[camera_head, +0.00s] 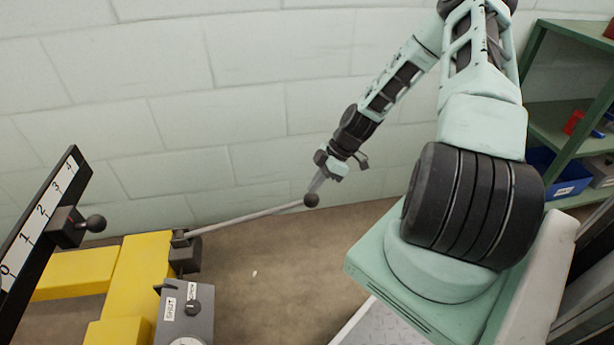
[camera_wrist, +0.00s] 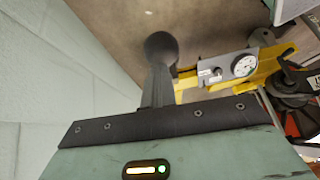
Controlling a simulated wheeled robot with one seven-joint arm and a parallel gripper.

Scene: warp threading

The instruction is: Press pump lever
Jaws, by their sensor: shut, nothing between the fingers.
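The pump lever (camera_head: 245,216) is a thin grey rod that rises slightly to the right from a dark pivot block on a yellow frame. It ends in a round black knob (camera_head: 311,200). My gripper (camera_head: 316,186) is shut and empty, pointing down just above the knob. In the wrist view the knob (camera_wrist: 161,46) sits right at the tips of my gripper (camera_wrist: 157,82); I cannot tell whether they touch. Most of the rod is hidden behind the knob and fingers there.
The yellow frame (camera_head: 138,270) stands at lower left, with a grey gauge box (camera_head: 186,312) on it. A black numbered scale (camera_head: 42,222) with a knobbed slider (camera_head: 70,227) stands further left. A block wall is behind; green shelves (camera_head: 560,124) are at right. Floor under the lever is clear.

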